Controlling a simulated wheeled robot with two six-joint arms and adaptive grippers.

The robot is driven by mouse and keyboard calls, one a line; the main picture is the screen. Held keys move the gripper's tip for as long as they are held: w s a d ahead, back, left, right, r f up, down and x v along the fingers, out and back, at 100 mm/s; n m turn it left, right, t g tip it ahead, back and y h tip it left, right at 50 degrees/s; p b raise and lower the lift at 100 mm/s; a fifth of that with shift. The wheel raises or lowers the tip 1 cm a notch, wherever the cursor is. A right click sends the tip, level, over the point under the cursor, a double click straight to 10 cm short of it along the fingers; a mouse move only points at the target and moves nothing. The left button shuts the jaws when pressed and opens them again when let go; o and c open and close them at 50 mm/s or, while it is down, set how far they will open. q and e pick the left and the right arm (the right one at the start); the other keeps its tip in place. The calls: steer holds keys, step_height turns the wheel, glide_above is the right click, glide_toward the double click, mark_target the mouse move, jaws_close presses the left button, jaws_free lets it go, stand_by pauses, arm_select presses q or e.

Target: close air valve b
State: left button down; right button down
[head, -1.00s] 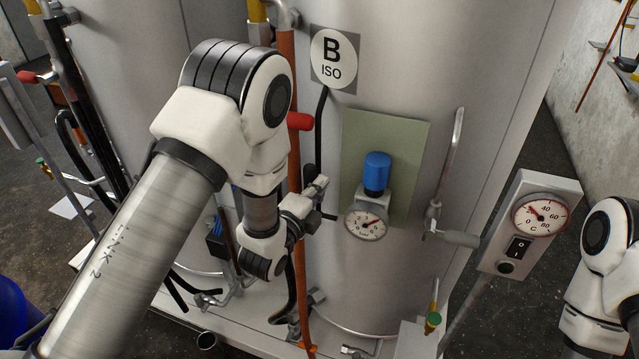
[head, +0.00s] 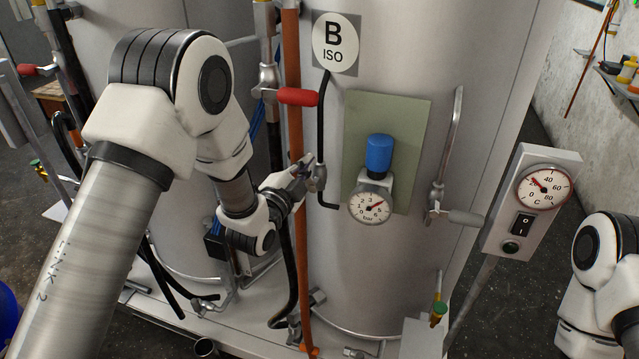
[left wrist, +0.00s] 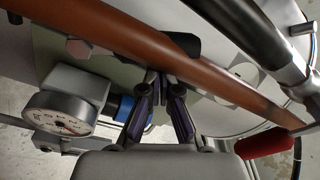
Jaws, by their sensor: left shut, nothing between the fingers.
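Drum B (head: 425,105), a grey metal cylinder, carries the B ISO sign (head: 335,42). In the left wrist view the shut fingers (left wrist: 161,85) point toward the brown hose (left wrist: 190,55), with a black piece (left wrist: 181,46) beyond. My right gripper is out of view.
A regulator with blue knob (head: 379,154) and a pressure gauge (head: 370,207) is right of the valve. A red handle (head: 297,97) is just above my left gripper. An orange-brown hose (head: 294,130) runs close by. A grey-handled valve (head: 463,217) and control box (head: 523,230) stand right.

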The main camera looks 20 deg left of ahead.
arm_select(q)
steer(key=a+f+n+t+y+b, duration=0.1)
steer(key=a+f+n+b, duration=0.4)
steer(key=n+b, duration=0.6)
steer(key=shift+w+a+n+y+b, duration=0.2)
steer(key=shift+a+n+y+b, duration=0.2)
steer(key=shift+n+y, duration=0.15)
steer(key=shift+f, duration=0.2)
